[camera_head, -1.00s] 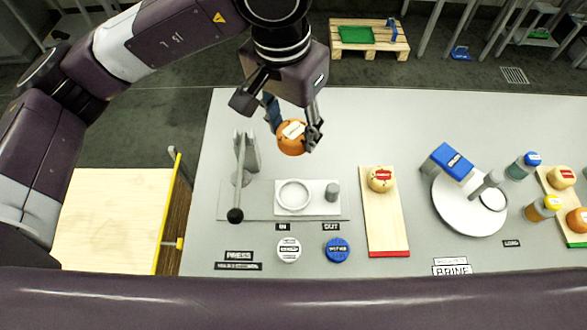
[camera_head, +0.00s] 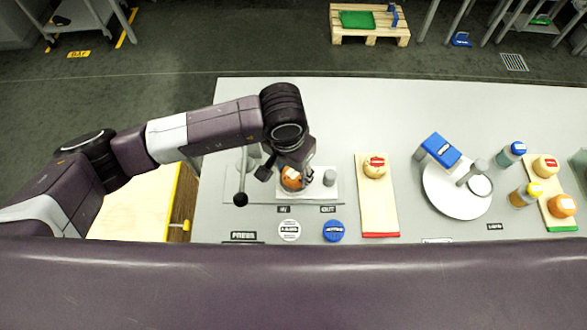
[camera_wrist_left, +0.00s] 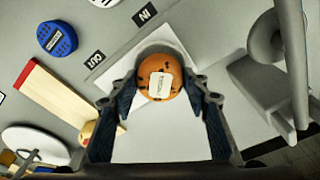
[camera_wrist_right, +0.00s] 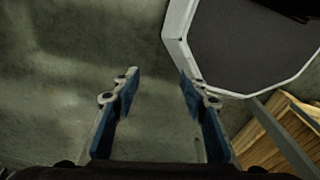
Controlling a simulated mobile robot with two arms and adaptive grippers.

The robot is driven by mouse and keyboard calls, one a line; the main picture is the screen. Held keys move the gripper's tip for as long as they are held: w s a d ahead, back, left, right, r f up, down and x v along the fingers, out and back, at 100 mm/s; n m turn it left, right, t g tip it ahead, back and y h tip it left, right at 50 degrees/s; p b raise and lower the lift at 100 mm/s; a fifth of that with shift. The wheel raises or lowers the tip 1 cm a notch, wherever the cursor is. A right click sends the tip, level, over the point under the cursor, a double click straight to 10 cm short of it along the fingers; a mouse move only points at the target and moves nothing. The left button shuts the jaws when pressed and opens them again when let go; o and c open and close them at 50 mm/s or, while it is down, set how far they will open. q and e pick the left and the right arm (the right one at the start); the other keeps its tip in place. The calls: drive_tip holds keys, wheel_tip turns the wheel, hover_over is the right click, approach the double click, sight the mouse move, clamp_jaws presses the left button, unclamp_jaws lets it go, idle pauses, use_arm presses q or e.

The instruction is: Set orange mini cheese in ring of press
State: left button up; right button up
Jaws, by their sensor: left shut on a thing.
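The orange mini cheese (camera_head: 291,177) with a white label is at the ring of the press. It also shows in the left wrist view (camera_wrist_left: 159,78), between the fingers of my left gripper (camera_wrist_left: 160,88), which is shut on it. In the head view my left gripper (camera_head: 288,173) is over the press plate (camera_head: 329,193). The ring is mostly hidden by the cheese and fingers, so I cannot tell whether the cheese rests in it. The press lever (camera_head: 241,198) stands left of the ring. My right gripper (camera_wrist_right: 158,90) is open and empty over the floor.
A grey peg (camera_head: 329,178) stands right of the ring. A board with a red end (camera_head: 379,215) carries a yellow cheese (camera_head: 374,167). A white round plate (camera_head: 455,205) and blue block (camera_head: 440,149) are further right. White (camera_head: 289,230) and blue (camera_head: 333,231) discs lie in front.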

use_arm(q)
drive_tip(key=shift+f, duration=0.55)
use_arm(e)
drive_tip(key=shift+s+r, duration=0.2)
drive_tip(key=shift+s, duration=0.6)
drive_tip(key=shift+f, duration=0.1)
use_arm(q)
drive_tip(key=shift+f, duration=0.2)
drive_tip(key=o, duration=1.3)
drive_tip(key=shift+r, duration=0.1)
use_arm(e)
drive_tip(key=shift+w+a+f, duration=0.1)
drive_tip(key=shift+w+a, duration=0.05)
drive_tip(key=shift+w, duration=0.3)
